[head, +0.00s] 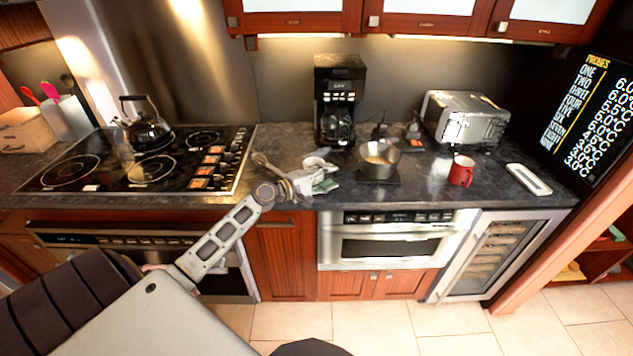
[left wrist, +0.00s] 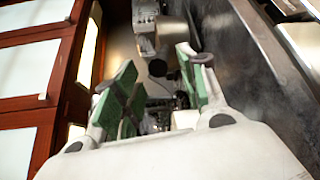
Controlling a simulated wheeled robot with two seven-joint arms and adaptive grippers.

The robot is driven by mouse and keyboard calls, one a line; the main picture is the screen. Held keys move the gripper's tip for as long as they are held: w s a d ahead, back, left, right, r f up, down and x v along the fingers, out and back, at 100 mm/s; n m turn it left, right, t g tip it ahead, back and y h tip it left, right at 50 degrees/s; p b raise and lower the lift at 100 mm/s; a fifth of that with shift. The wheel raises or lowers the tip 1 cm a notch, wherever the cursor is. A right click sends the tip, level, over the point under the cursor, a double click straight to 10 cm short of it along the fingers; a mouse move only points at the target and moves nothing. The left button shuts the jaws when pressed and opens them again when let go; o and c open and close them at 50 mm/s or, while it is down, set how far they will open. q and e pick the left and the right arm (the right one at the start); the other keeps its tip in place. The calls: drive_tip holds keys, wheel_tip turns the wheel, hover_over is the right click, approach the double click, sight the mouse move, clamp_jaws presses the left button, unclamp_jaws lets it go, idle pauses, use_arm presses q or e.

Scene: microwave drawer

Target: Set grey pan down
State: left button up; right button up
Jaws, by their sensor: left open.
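The grey pan (head: 379,161), a round metal vessel with an open top, sits upright on a dark square pad on the counter, right of the coffee maker. My left gripper (head: 328,177) is just left of the pan, over the counter's front part, with a visible gap to the pan. In the left wrist view the left gripper (left wrist: 158,66) has its green-padded fingers spread, with no object held between them. The metallic shape beyond the fingers is too unclear to name. My right gripper is not in view.
A black coffee maker (head: 338,100) stands behind the left gripper. A toaster (head: 465,118), a red mug (head: 461,171) and a white tray (head: 528,179) are to the right. The stovetop (head: 110,170) with a kettle (head: 146,127) is left. Bare counter (head: 425,172) lies between pan and mug.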

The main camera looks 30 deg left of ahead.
use_arm(q)
drive_tip(key=shift+b+v, duration=0.35)
drive_tip(key=shift+v, duration=1.8)
drive_tip(key=shift+d, duration=0.1)
